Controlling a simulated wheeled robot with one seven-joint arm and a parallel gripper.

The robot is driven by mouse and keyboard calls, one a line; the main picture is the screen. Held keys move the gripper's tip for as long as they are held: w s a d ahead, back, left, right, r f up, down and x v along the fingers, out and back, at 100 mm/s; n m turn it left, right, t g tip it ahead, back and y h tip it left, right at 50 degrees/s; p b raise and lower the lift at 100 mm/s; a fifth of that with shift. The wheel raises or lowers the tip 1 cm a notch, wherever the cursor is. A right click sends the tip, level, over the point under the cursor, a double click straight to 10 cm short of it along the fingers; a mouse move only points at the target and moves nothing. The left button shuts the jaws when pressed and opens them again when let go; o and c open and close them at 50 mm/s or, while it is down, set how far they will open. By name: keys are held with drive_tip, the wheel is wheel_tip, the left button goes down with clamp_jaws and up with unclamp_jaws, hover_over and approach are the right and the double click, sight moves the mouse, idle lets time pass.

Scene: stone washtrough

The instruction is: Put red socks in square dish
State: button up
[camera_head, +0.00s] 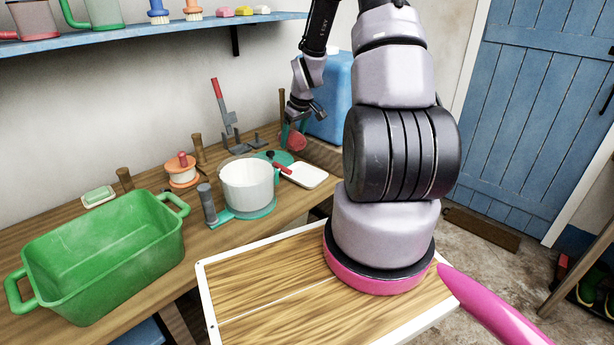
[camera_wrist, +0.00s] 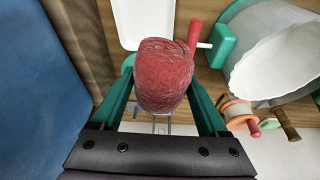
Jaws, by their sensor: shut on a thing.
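The red socks, a rounded, textured red bundle (camera_wrist: 165,72), are between the green fingers of my gripper (camera_wrist: 163,88) in the wrist view. My gripper is shut on them. In the head view the socks (camera_head: 296,142) hang under my gripper (camera_head: 293,133), above the back right of the wooden bench. The square dish is white and shallow (camera_head: 312,177), on the bench in front of the socks. In the wrist view the dish (camera_wrist: 128,32) lies just beyond the socks, which hide part of its near side. The dish's visible inside looks empty.
A white tub (camera_head: 246,184) with a teal base stands left of the dish. A red-handled tool (camera_head: 281,168) lies by the dish's left edge. A blue container (camera_head: 331,105) stands behind my gripper. A large green basin (camera_head: 105,252) fills the bench's left end.

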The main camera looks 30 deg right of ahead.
drive_tip(key=d+f, duration=0.2)
drive_tip(key=d, duration=0.2)
approach(303, 176)
drive_tip(key=shift+w+a+f, duration=0.25)
drive_tip(key=shift+w, duration=0.45)
wheel_tip(303, 176, down, 5)
drive_tip(key=shift+f, duration=0.1)
drive_tip(key=o, duration=1.1)
drive_tip(key=shift+o, duration=0.2)
